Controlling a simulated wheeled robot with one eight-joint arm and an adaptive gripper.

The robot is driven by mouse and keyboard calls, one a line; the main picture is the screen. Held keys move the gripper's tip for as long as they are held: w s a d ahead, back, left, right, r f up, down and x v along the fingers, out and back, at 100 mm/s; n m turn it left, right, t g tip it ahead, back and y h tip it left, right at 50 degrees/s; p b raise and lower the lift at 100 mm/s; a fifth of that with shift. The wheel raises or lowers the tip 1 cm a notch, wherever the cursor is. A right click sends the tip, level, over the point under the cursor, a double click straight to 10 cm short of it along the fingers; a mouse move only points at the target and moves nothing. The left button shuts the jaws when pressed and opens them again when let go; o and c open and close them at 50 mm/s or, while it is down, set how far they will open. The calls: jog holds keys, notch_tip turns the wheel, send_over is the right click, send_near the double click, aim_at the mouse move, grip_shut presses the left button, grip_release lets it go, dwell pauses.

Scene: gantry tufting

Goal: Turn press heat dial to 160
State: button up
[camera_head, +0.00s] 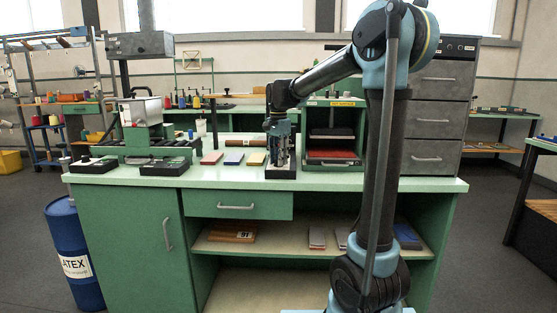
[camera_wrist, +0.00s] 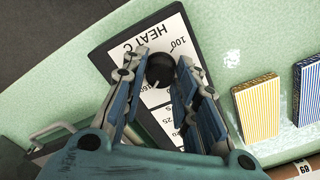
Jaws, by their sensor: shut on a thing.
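The press heat dial (camera_wrist: 160,71) is a round black knob on a white-faced panel with a black frame (camera_wrist: 110,40), marked "HEAT C" in the wrist view. "100" shows above right of the knob; other numbers are partly covered by my fingers. A small pale mark at the knob's lower left edge is too small to read against the scale. My gripper (camera_wrist: 161,64) has its blue fingers on both sides of the knob, shut on it. In the head view my gripper (camera_head: 279,148) points down over the dark dial box (camera_head: 281,173), hiding the dial.
The heat press (camera_head: 333,153) with a red bed stands right of the dial box on the green bench (camera_head: 400,184). Coloured sample blocks (camera_head: 233,159) lie to its left. In the wrist view, striped blocks (camera_wrist: 258,106) stand to the right. A blue barrel (camera_head: 73,252) stands at the bench's left end.

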jog(key=shift+m, duration=0.5)
jog(key=o, duration=1.1)
jog(key=shift+c, duration=0.2)
jog(key=shift+r, duration=0.1)
notch_tip(320, 180, up, 12)
jog(key=shift+w, duration=0.1)
